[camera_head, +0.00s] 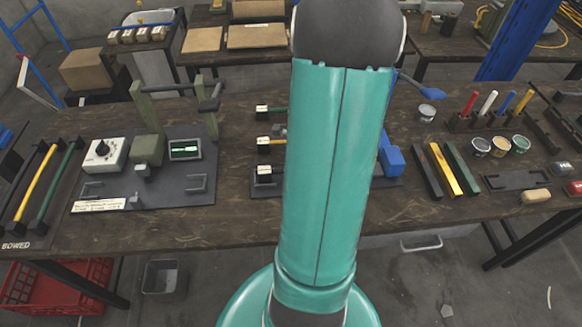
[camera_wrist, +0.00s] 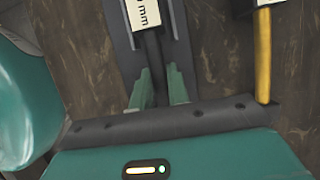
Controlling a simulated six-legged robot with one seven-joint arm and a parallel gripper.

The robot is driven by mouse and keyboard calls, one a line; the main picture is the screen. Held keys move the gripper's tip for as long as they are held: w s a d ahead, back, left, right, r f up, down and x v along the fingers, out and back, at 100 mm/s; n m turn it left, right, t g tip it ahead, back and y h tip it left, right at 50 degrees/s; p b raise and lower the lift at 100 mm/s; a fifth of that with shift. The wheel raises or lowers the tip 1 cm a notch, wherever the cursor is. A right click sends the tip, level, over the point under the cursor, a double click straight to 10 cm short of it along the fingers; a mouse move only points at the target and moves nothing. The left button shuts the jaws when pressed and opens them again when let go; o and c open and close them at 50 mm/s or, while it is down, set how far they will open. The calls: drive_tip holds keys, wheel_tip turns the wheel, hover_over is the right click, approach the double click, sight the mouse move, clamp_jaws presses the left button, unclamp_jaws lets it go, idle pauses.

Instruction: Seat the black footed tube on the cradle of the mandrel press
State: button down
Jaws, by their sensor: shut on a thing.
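In the wrist view my gripper (camera_wrist: 158,88) has its two green fingers closed on either side of a black tube (camera_wrist: 154,50). The tube runs up the picture past a white label ending in "mm" (camera_wrist: 143,13). A dark strip shows beneath it; I cannot tell whether they touch. Its feet are not clear. In the head view my arm hides the gripper. An olive press (camera_head: 148,148) with a dial box and lit display stands on a dark plate at left. A blue press (camera_head: 391,160) is mostly behind my arm. I cannot tell which is the mandrel press.
A yellow tube (camera_wrist: 263,55) lies right of my gripper. A tray marked BOWED (camera_head: 18,243) holds several tubes at far left. Black, yellow and green bars (camera_head: 443,170) lie right of my arm, near open cans (camera_head: 481,147). The bench's front edge is mostly clear.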

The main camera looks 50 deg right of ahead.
drive_tip(key=c, duration=1.3)
unclamp_jaws()
drive_tip(key=v, duration=1.4)
drive_tip(key=shift+a, duration=0.1)
